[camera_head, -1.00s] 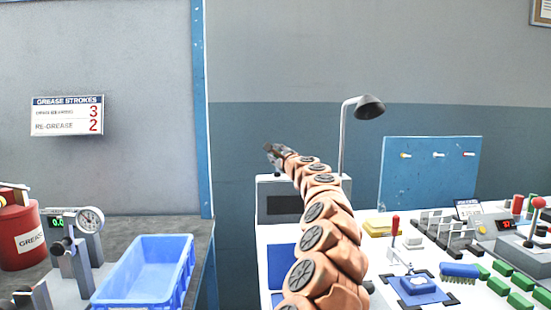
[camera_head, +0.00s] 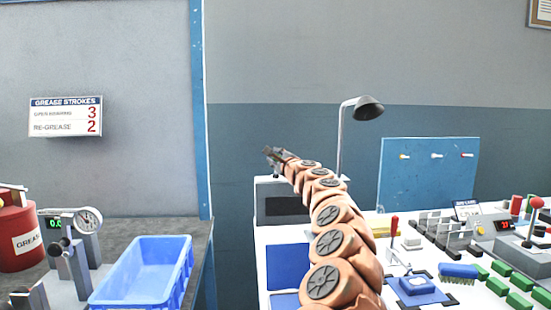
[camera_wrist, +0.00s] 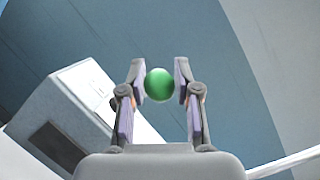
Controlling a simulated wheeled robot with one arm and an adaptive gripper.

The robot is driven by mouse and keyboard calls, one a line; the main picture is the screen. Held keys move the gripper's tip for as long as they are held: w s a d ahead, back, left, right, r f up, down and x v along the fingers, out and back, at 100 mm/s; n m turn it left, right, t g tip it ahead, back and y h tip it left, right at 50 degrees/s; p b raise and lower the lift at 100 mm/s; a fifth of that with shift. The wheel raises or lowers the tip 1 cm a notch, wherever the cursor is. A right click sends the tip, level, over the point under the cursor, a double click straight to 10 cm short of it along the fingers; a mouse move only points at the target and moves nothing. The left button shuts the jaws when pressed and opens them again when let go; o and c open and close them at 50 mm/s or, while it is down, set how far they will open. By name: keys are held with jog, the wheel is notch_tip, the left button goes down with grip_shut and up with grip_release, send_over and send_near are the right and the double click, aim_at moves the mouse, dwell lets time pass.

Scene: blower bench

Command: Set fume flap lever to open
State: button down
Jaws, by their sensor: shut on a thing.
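In the wrist view my gripper (camera_wrist: 159,72) has its two fingers on either side of a round green knob (camera_wrist: 159,85) and is shut on it. The knob looks like the end of the fume flap lever, but no lever shaft shows, so I cannot tell which way it is set. In the head view my gripper (camera_head: 272,153) is at the far end of my arm, just above a white box with a dark panel (camera_head: 283,205). The green knob cannot be made out there. The box also shows at the left of the wrist view (camera_wrist: 85,120).
A lamp with a dark hood (camera_head: 368,107) stands right of my gripper. A blue pegboard (camera_head: 430,170) stands behind the white bench. A red-handled lever (camera_head: 394,226), a blue brush (camera_head: 458,271) and several green blocks lie right of my arm. A blue bin (camera_head: 145,270) is at left.

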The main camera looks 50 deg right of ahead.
jog(key=shift+s+d+f, duration=0.2)
jog(key=shift+d+f, duration=0.15)
jog(key=c, duration=0.8)
grip_release()
jog(key=shift+w+a+r, duration=0.1)
jog(key=shift+r, duration=0.05)
jog(key=shift+a, duration=0.1)
jog(key=v, duration=1.2)
jog(key=shift+r, duration=0.1)
